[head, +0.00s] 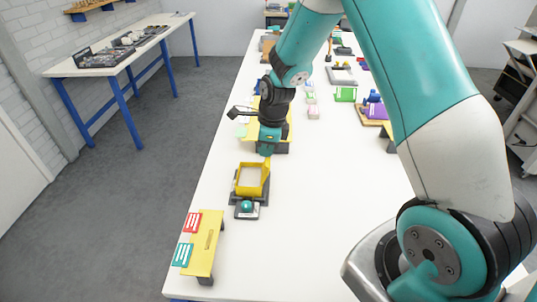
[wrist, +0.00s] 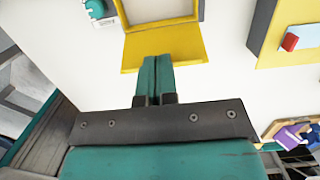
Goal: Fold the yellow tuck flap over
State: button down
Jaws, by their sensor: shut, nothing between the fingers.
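The yellow tuck flap (head: 265,176) is on a small yellow open box (head: 238,190) on a dark base, on the white table. In the head view the flap appears raised at the box's right and far side. In the wrist view the flap (wrist: 188,42) is a wide yellow panel along the box's near edge, and the pale inside of the box shows beyond it. My gripper (wrist: 157,62) is shut and empty. Its teal fingertips overlap the flap's near edge in the picture; I cannot tell whether they touch. In the head view my gripper (head: 267,156) is just beyond the box.
A teal knob (head: 247,205) sits at the box's near end. A yellow stand (head: 208,235) with red and teal cards is at the table's near left. Another yellow board (head: 283,131) stands behind my wrist. White table (head: 315,205) is clear to the box's right.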

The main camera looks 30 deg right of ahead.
jog(key=shift+f, duration=0.45)
jog(key=shift+r, duration=0.1)
notch_tip(320, 180, up, 10)
jog(key=p, duration=0.7)
jog(key=shift+p, duration=0.4)
dwell(0.6)
